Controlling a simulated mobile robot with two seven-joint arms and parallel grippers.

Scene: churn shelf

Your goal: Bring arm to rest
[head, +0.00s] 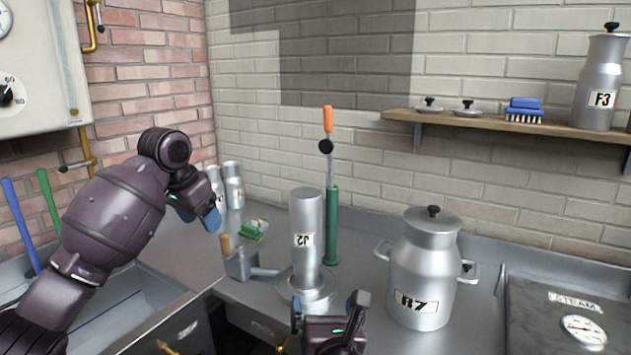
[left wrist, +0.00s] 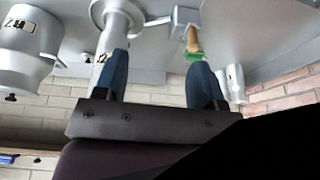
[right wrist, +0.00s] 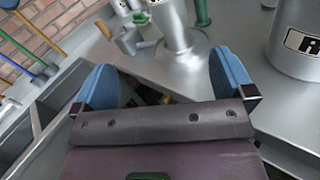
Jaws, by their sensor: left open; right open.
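My left arm reaches in from the left in the head view, with its purple links raised over the sink side. My left gripper (head: 210,212) hangs above the counter, left of the small grey box-shaped vessel. In the left wrist view its blue fingers (left wrist: 160,80) are spread, with nothing between them. My right gripper (head: 329,302) is low at the counter's front edge, in front of the tall cylinder marked J2 (head: 305,215). In the right wrist view its blue fingers (right wrist: 165,80) are wide apart and empty.
A lidded can marked R7 (head: 422,270) stands right of my right gripper. A wooden shelf (head: 480,122) is at right.

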